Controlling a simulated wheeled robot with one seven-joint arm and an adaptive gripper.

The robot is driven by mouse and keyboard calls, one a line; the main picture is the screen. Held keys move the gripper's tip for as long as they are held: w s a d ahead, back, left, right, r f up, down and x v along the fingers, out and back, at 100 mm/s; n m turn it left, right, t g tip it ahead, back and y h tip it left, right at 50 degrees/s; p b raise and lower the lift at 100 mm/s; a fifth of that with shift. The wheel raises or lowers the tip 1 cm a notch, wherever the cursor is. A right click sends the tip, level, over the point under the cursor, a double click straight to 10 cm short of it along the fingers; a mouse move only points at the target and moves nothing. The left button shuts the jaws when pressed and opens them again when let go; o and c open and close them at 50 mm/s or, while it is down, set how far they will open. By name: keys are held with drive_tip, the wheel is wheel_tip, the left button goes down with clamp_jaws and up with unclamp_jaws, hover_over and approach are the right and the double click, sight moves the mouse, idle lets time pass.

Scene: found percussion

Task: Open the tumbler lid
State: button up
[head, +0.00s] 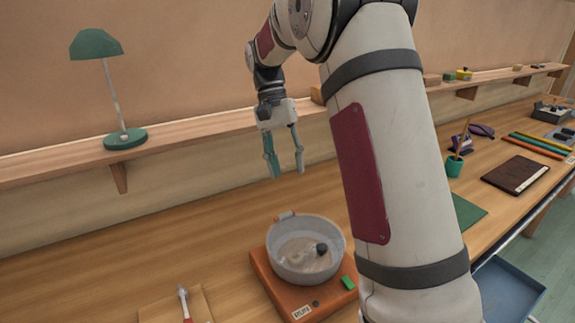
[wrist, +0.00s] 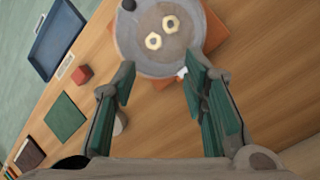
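The tumbler (head: 279,269) is a round grey drum on an orange base (head: 262,262), on the bench in the head view. My gripper (head: 288,174) is open and empty, above and behind the tumbler, fingers pointing down, touching nothing.
A wall shelf (head: 180,141) with a green lamp (head: 96,43) runs behind the bench. A wooden block with a tool (head: 184,300) lies left of the tumbler. A green cup (head: 454,166), a dark board (head: 514,174) and a blue tray (head: 508,290) are to the right. Bare bench lies behind the tumbler.

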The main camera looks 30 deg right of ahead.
drive_tip(key=shift+d+r, duration=0.1)
drive_tip(key=v, duration=1.1)
drive_tip(key=shift+r, duration=0.4)
drive_tip(key=shift+w, duration=0.1)
